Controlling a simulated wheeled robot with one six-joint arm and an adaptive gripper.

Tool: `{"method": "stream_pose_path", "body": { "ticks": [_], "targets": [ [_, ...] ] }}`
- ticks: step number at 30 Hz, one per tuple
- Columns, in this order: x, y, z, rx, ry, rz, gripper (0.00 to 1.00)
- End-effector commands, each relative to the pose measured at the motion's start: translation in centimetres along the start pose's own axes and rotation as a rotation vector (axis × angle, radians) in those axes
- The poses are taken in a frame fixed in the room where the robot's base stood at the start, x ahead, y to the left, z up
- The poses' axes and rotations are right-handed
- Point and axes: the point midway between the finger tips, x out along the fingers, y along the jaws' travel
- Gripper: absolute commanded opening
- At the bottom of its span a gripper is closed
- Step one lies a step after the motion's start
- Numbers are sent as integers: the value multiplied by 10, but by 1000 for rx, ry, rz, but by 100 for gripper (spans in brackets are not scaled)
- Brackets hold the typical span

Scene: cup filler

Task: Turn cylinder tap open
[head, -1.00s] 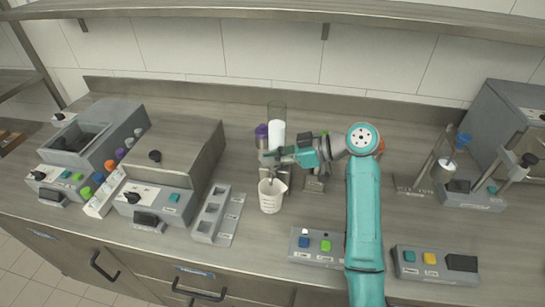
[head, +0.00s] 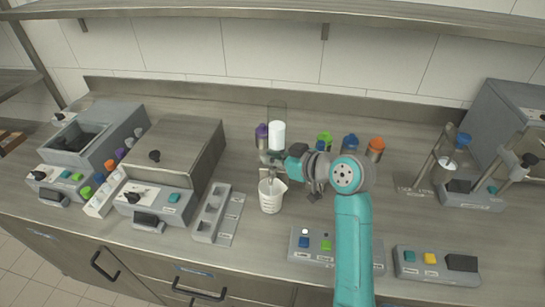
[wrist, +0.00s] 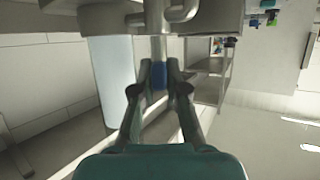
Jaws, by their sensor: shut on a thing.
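The clear cylinder (head: 277,112) with white contents (head: 277,135) stands upright at the middle of the counter. Its tap is low on the front, largely hidden by my gripper (head: 274,160) in the head view. In the wrist view the tap's grey stem (wrist: 158,48) comes down to a blue handle (wrist: 159,76). My gripper (wrist: 159,84) is shut on this blue handle, with one finger on each side. A white measuring beaker (head: 270,198) stands upright in front of the cylinder, just below my gripper.
Bottles with purple (head: 262,131), green (head: 324,139), blue (head: 350,142) and orange (head: 376,144) caps stand near the cylinder. A grey slotted tray (head: 210,215) lies left of the beaker. A button box (head: 306,252) sits at the front, partly behind my arm.

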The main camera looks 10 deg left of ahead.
Motion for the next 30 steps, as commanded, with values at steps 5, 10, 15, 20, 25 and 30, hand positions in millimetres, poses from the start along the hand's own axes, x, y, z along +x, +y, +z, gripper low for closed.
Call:
{"method": "stream_pose_path", "body": {
  "ticks": [5, 10, 15, 20, 25, 30],
  "targets": [
    [0, -2, 0, 61, 1, 153, 0],
    [1, -3, 0, 123, 1, 300, 0],
    [1, -3, -1, 184, 1, 448, 0],
    [1, -3, -2, 239, 2, 581, 0],
    [1, -2, -1, 292, 1, 705, 0],
    [1, -1, -1, 332, 1, 802, 0]
  ]
}}
